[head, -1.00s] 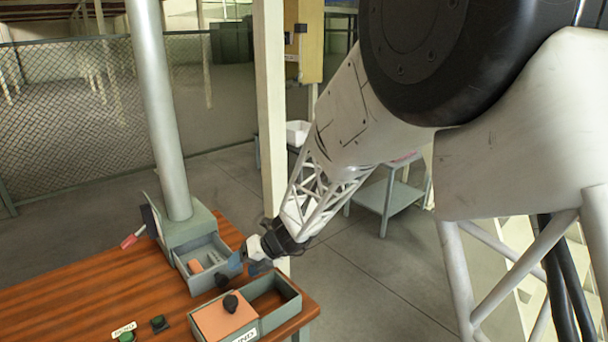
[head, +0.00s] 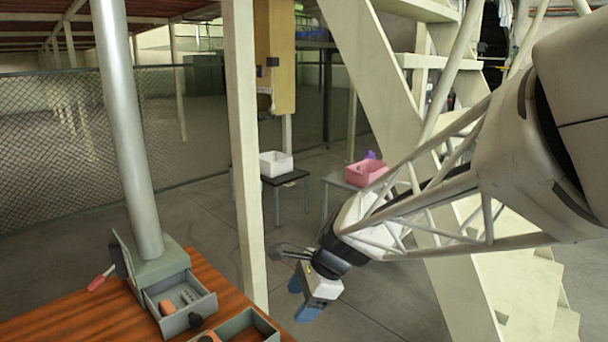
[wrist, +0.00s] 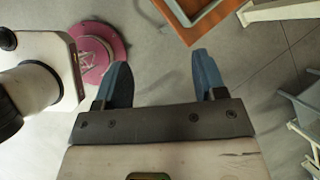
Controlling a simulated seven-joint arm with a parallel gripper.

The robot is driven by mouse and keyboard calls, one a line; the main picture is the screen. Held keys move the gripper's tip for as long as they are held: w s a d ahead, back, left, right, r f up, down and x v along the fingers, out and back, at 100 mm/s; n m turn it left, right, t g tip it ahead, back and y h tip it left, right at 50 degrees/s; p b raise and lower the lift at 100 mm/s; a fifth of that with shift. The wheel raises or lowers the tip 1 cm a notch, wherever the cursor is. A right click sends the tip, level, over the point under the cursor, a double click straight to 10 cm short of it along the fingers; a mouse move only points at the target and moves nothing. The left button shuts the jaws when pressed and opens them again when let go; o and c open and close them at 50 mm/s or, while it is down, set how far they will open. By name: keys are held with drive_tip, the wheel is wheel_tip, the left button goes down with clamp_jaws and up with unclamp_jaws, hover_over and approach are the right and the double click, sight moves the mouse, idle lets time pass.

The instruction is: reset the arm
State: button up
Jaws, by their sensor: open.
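My gripper (head: 303,300) hangs over the concrete floor, to the right of the wooden table, with its blue fingers pointing down. In the wrist view my gripper (wrist: 160,85) has its two blue fingers spread well apart. Nothing is between them, only floor behind. The head view shows it clear of the table and the drawer.
The wooden table (head: 75,317) carries a grey unit with an open drawer (head: 206,304) holding small items, and an open-topped box (head: 262,322). A cream post (head: 245,150) stands left of my gripper. Behind are a white bin (head: 277,170), a pink bin (head: 365,176) and stairs.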

drive_tip(key=s+d+r+n+t+h, duration=0.1)
drive_tip(key=s+d+r+n+h, duration=0.1)
drive_tip(key=s+d+n, duration=0.5)
drive_tip(key=s+d+r+n+t+h, duration=0.1)
drive_tip(key=s+d+r+n+h, duration=0.1)
drive_tip(key=s+d+n+h, duration=0.2)
drive_tip(key=s+d+n, duration=0.3)
drive_tip(key=s+d, duration=0.4)
drive_tip(key=d, duration=0.1)
drive_tip(key=shift+r+n, duration=0.3)
drive_tip(key=shift+r, duration=0.05)
drive_tip(key=shift+w, duration=0.15)
drive_tip(key=shift+c, duration=0.2)
idle(2.7)
